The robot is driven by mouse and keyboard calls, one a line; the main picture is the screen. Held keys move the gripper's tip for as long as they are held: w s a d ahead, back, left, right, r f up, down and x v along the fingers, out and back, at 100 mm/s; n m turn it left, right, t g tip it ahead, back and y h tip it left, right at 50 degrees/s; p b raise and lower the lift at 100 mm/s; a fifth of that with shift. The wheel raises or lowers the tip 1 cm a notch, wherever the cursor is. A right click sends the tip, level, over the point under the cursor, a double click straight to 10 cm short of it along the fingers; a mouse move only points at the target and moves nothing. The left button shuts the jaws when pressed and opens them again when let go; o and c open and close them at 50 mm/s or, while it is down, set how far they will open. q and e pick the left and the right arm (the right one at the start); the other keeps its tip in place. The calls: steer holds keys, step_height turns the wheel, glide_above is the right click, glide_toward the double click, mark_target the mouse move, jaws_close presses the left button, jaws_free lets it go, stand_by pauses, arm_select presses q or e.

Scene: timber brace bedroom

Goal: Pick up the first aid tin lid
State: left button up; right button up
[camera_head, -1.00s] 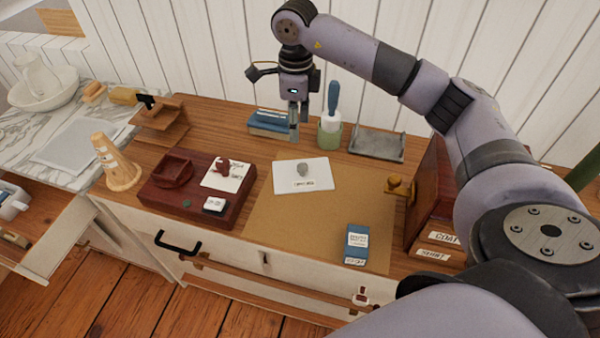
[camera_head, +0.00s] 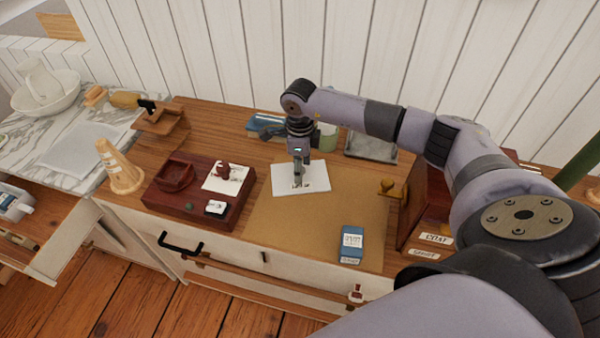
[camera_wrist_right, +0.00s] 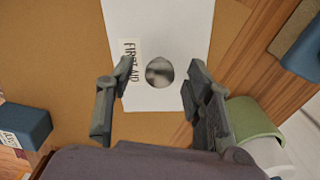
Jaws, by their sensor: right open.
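The first aid tin lid is a flat white panel (camera_head: 316,178) with a round grey knob; it lies on the tan mat on the wooden counter. In the right wrist view the white lid (camera_wrist_right: 180,25) shows a FIRST AID label (camera_wrist_right: 131,62) beside the knob (camera_wrist_right: 159,72). My right gripper (camera_head: 298,184) points down over the lid. In the wrist view its open fingers (camera_wrist_right: 157,88) stand on either side of the knob, with gaps visible. In the head view the gripper mostly hides the knob. My left gripper is not in view.
A green cup (camera_head: 327,137) and a grey tray (camera_head: 371,147) stand behind the lid. A dark red box (camera_head: 196,211) is to its left, a blue box (camera_head: 351,243) at front right on the mat (camera_head: 290,225). A wooden cabinet (camera_head: 428,205) stands right.

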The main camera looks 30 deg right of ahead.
steer(key=shift+c, duration=0.3)
jaws_close()
stand_by(0.4)
